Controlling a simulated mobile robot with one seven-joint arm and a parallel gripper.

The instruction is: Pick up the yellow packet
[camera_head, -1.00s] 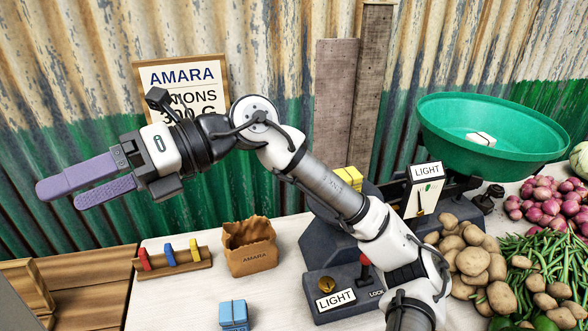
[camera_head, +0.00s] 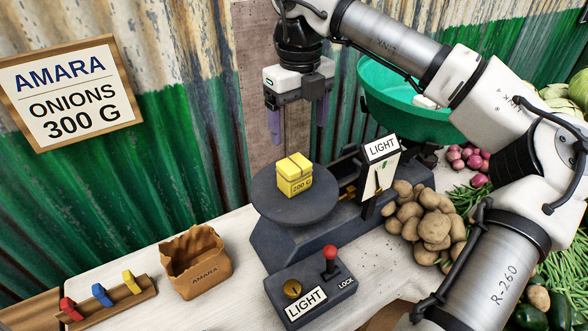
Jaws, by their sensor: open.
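The yellow packet (camera_head: 295,175), marked 200 G, sits on the round dark plate (camera_head: 268,203) of the balance. My gripper (camera_head: 298,130) points down above and a little behind the packet in the picture. Its two purple fingers are spread apart with nothing between them. The fingertips are clear of the packet. The balance's sign (camera_head: 380,165) reads LIGHT.
A green pan (camera_head: 390,95) holds a small white item at the right. A control box (camera_head: 310,298) with a red-knobbed lever stands in front. A brown paper bag (camera_head: 195,262), a peg rack (camera_head: 110,305), and potatoes (camera_head: 430,215) are nearby. A sign (camera_head: 72,92) reads AMARA ONIONS 300 G.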

